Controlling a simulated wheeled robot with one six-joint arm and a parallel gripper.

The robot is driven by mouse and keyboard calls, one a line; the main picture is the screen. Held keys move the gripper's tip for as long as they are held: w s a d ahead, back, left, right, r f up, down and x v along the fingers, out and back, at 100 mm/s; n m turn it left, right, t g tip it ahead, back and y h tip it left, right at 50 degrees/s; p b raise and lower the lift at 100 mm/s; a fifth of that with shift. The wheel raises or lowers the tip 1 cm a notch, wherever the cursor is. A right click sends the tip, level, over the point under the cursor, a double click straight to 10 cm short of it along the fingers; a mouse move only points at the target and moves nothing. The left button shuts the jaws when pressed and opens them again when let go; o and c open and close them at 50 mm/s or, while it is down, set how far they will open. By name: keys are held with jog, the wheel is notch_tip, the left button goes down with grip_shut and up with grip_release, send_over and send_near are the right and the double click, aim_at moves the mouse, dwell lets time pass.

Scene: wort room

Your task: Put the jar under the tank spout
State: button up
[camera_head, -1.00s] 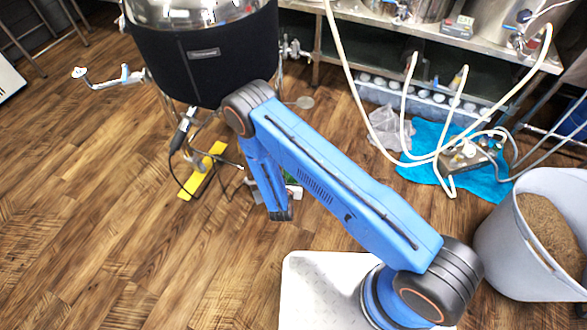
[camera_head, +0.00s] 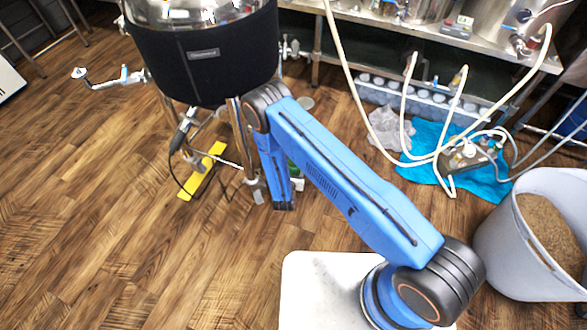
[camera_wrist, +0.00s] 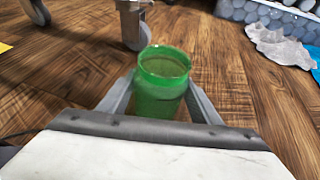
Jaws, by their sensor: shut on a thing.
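The jar (camera_wrist: 162,78) is green, see-through and open at the top. In the wrist view it stands upright between the two fingers of my gripper (camera_wrist: 160,98), which is shut on it. I cannot tell whether its base touches the floor. In the head view only a sliver of green jar (camera_head: 292,168) shows behind my blue arm. The tank (camera_head: 205,72) wears a black jacket and stands on metal legs at upper left. A metal spout pipe (camera_head: 112,79) sticks out from its left side, and a smaller valve (camera_head: 291,49) shows on its right.
A tank leg with a caster (camera_wrist: 135,28) stands just beyond the jar. A yellow bar (camera_head: 203,172) and cables lie under the tank. White hoses (camera_head: 347,75), a blue cloth (camera_head: 425,175) and a grey bin of grain (camera_head: 500,235) are at right. Floor at left is clear.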

jog(key=o, duration=1.3)
jog(key=shift+f, duration=0.15)
jog(key=shift+s+a+r, duration=0.1)
jog(key=shift+s+r, duration=0.15)
jog(key=shift+s, duration=0.05)
jog(key=v, duration=1.1)
jog(key=shift+s+r, duration=0.1)
jog(key=shift+s, duration=0.1)
